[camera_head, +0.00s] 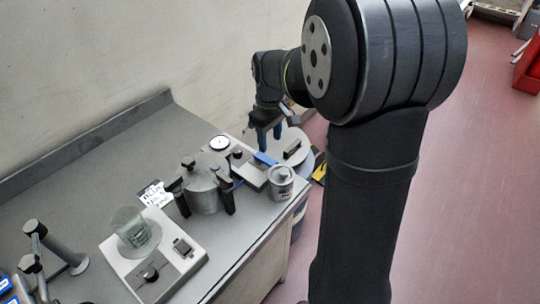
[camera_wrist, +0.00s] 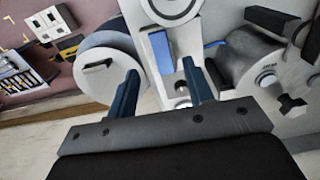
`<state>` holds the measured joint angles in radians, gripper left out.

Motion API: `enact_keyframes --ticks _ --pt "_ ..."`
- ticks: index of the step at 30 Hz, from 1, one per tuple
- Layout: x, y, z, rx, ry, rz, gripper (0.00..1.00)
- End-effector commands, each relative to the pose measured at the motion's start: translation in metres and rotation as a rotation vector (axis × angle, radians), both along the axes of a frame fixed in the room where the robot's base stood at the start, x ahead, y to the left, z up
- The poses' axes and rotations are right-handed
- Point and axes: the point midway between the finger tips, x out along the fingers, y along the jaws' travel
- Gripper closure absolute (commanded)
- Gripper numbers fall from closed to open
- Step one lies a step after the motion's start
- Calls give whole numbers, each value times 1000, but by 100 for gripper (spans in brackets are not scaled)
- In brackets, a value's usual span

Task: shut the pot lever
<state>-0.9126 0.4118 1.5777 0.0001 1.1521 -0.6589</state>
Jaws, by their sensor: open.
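A blue lever handle (camera_head: 265,158) lies on a pale valve plate, over the plate's end near the bench edge. In the wrist view the blue handle (camera_wrist: 160,51) runs along the plate's left side. The grey pot (camera_head: 202,188), with a round lid, a top knob and black clamps, stands beside the plate; it also shows in the wrist view (camera_wrist: 238,56). My gripper (camera_head: 266,143) is open above the lever, its dark blue fingers pointing down. In the wrist view my fingertips (camera_wrist: 160,67) lie on either side of the handle, with gaps. Contact is not visible.
A metal can (camera_head: 281,184) stands near the bench edge. A round gauge (camera_head: 219,143) is at the plate's far end. A drum (camera_head: 291,146) stands past the bench end. The bench's back left is clear.

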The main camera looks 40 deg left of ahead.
Motion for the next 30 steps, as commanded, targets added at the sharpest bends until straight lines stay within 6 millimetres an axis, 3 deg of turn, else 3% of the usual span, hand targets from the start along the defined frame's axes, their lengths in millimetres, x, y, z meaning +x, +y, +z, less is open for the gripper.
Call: enact_keyframes --ticks 3,9,15,23,30 --pt "0 -1 -27 -4 3 0 53" --pt "0 0 -58 -2 1 0 53" --pt "0 0 -72 -1 1 -1 53" --pt "0 0 -73 0 0 0 53" --pt "0 0 -73 0 0 -1 96"
